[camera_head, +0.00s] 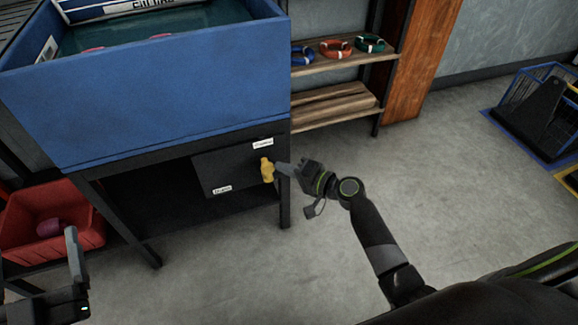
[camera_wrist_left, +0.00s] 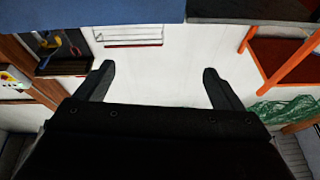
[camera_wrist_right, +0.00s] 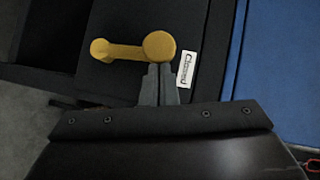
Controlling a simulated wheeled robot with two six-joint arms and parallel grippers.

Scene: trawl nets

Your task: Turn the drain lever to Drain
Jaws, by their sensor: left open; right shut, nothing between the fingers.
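The yellow drain lever (camera_head: 267,170) is on a dark panel (camera_head: 205,170) under the blue tank. A white "Closed" label (camera_head: 263,143) is above it, and another label (camera_head: 222,189), too small to read surely, is at the panel's lower left. In the right wrist view the lever (camera_wrist_right: 130,49) has a large round end near the "Closed" label (camera_wrist_right: 186,68) and a smaller end to the left. My right gripper (camera_wrist_right: 160,72) is shut and empty, its fingertips at the large end; touching cannot be told. My left gripper (camera_wrist_left: 157,70) is open and empty.
The blue tank (camera_head: 150,95) stands on a dark frame with legs (camera_head: 285,195) close by the lever. A red crate (camera_head: 30,245) is at the left. Wooden shelves (camera_head: 330,105) with coloured rings stand behind.

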